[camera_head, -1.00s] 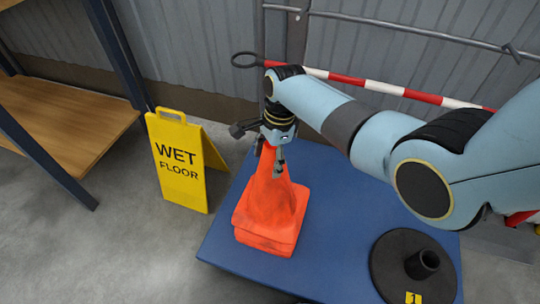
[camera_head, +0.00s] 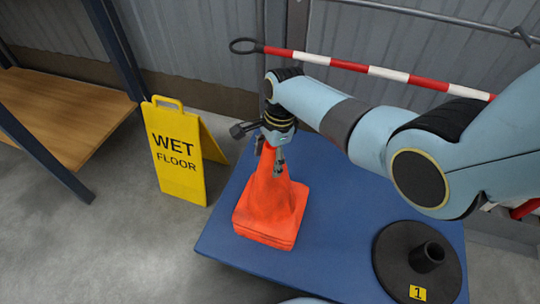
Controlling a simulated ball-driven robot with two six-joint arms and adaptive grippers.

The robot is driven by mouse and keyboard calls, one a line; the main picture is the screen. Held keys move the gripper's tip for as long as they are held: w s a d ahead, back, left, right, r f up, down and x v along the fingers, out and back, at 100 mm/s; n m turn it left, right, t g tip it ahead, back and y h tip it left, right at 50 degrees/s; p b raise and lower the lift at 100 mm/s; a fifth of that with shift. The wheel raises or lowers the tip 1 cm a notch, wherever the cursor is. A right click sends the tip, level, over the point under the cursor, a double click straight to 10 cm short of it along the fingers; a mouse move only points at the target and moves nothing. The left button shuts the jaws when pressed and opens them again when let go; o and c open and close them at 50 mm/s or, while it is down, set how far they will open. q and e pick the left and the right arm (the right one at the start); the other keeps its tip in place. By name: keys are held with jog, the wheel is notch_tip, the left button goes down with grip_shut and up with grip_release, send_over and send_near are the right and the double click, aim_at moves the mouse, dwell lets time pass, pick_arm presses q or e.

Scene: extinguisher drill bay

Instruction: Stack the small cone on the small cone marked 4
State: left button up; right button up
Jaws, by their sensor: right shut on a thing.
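An orange small cone (camera_head: 268,195) stands upright on the blue platform. My right gripper (camera_head: 270,160) is shut on its top from above. A second orange base edge (camera_head: 262,240) shows close beneath its base, so the held cone sits over another cone, which it almost wholly hides. The two bases look nearly flush; I cannot tell whether they fully touch. No number 4 shows on either cone. My left gripper is not in view.
The blue platform (camera_head: 330,235) has free room right of the cones. A round black base with a short tube (camera_head: 395,250) and a yellow tag 1 stands at its right. A yellow wet floor sign (camera_head: 178,165), wooden shelf (camera_head: 60,110) and red-white pole (camera_head: 350,66) surround it.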

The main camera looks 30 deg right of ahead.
jog(key=shift+f, duration=0.3)
jog(key=o, duration=1.2)
jog(key=shift+f, duration=0.1)
jog(key=o, duration=0.6)
